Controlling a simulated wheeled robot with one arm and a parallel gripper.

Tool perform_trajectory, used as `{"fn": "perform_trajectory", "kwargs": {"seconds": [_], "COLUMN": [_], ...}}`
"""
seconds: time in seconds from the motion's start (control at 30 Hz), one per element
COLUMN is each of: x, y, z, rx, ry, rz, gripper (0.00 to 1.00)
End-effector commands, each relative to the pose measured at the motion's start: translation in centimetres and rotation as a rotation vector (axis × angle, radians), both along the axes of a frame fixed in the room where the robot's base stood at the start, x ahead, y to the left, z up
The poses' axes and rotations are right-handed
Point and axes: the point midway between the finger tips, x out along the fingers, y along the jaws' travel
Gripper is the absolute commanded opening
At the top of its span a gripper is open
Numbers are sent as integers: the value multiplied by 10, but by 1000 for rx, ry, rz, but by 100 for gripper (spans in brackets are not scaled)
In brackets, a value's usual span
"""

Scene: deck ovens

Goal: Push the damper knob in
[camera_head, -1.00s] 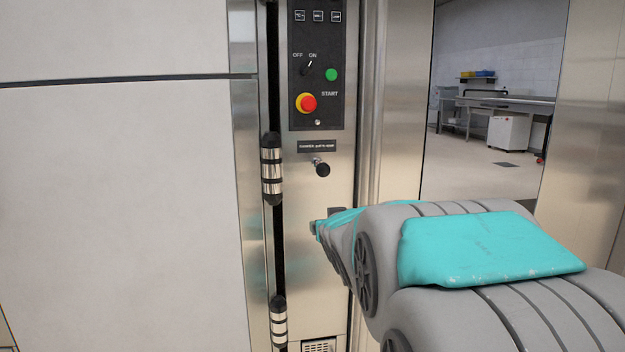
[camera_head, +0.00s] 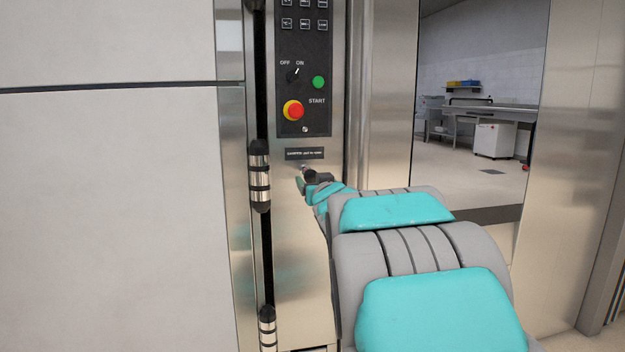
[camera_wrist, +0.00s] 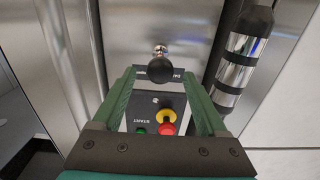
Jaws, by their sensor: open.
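The damper knob (camera_head: 310,173) is a black ball on a short silver stem, on the steel panel just below the small damper label (camera_head: 305,154). In the wrist view the black knob (camera_wrist: 160,69) shows between my two green fingertips, with its bright stem above it and the panel upside down. My gripper (camera_head: 303,187) is at the knob in the head view, and its end is partly hidden by my arm. My gripper (camera_wrist: 158,76) is open, one finger on each side of the knob. A gap shows between each finger and the knob; their depth relation is unclear.
The control panel (camera_head: 291,68) with a red and yellow stop button (camera_head: 293,110) and green start button (camera_head: 319,82) is just above. A black and chrome hinge (camera_head: 260,175) stands left of the knob. A doorway opens on the right.

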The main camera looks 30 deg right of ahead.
Motion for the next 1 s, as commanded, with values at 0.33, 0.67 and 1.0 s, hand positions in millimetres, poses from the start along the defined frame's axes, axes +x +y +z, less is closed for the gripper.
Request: {"fn": "perform_trajectory", "kwargs": {"seconds": [0.33,0.67,1.0], "x": [22,22,22], "y": [-7,-6,-6], "z": [-1,0,0], "rx": [0,0,0], "ry": [1,0,-1], "rz": [0,0,0], "gripper": [76,59,20]}}
